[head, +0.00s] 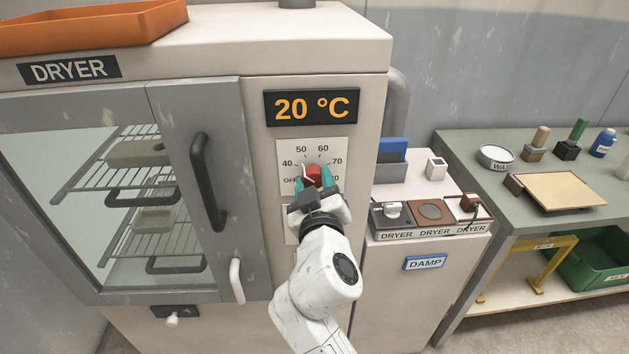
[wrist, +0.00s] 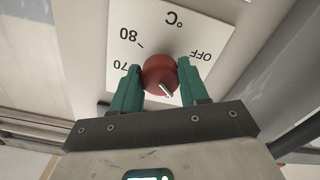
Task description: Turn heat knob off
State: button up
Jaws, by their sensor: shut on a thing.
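The red heat knob (head: 314,175) sits on a white dial plate (head: 324,151) on the dryer's front, under a display (head: 311,107) reading 20 °C. My gripper (head: 314,178) has its green fingers on both sides of the knob and is shut on it. In the wrist view, which is upside down, the fingers touch the knob (wrist: 159,76) at left and right. Its white pointer mark faces lower right there, away from the OFF print (wrist: 201,56) at upper right. The numbers 40 and 50 are hidden there; the exact setting cannot be told.
The dryer's glass door (head: 110,195) is shut, with its dark handle (head: 208,183) left of my gripper. An orange tray (head: 90,25) lies on top. At right stand a low cabinet (head: 415,290) with several small items and a grey table (head: 480,160).

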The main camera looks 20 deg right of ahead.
jog(key=n+p, duration=0.1)
jog(key=n, duration=0.2)
jog(key=shift+r+n, duration=0.1)
jog(key=shift+n, duration=0.3)
jog(key=n+p, duration=0.1)
jog(key=n, duration=0.2)
jog(key=shift+n+p, duration=0.3)
jog(key=shift+p, duration=0.1)
jog(key=n+p, duration=0.1)
jog(key=n, duration=0.1)
jog(key=shift+n, duration=0.3)
jog(key=shift+n+p, duration=0.95)
jog(key=shift+n, duration=0.85)
jog(key=o, duration=1)
jog(key=shift+o, duration=0.2)
jog(key=b+v, duration=0.2)
jog(key=v, duration=0.8)
jog(key=shift+s, duration=0.4)
